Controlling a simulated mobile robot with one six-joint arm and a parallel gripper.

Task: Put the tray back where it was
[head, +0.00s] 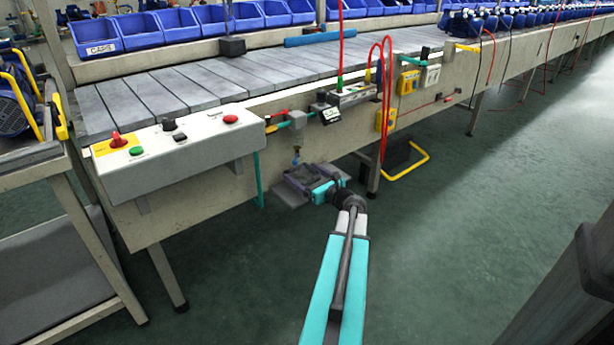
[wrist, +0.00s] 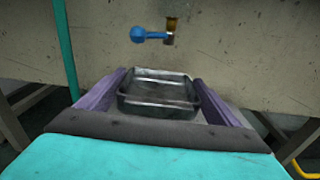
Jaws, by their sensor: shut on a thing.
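A small grey metal tray (wrist: 158,92) with a raised rim sits between the purple fingers of my gripper (wrist: 160,98) in the wrist view. It looks about level and empty. In the head view my gripper (head: 312,180) is low in front of the line's side panel, and the tray (head: 306,172) shows small and dark between its fingers. A small valve with a blue handle (wrist: 150,36) is on the panel above and beyond the tray; it also shows in the head view (head: 296,161). I cannot tell whether anything supports the tray from below.
A flat grey plate (head: 287,196) shows just below and left of my gripper. A teal pipe (wrist: 66,45) runs down the panel at left. A yellow looped bar (head: 408,168) and table leg stand to the right. The control box (head: 180,145) is upper left. Open green floor lies at right.

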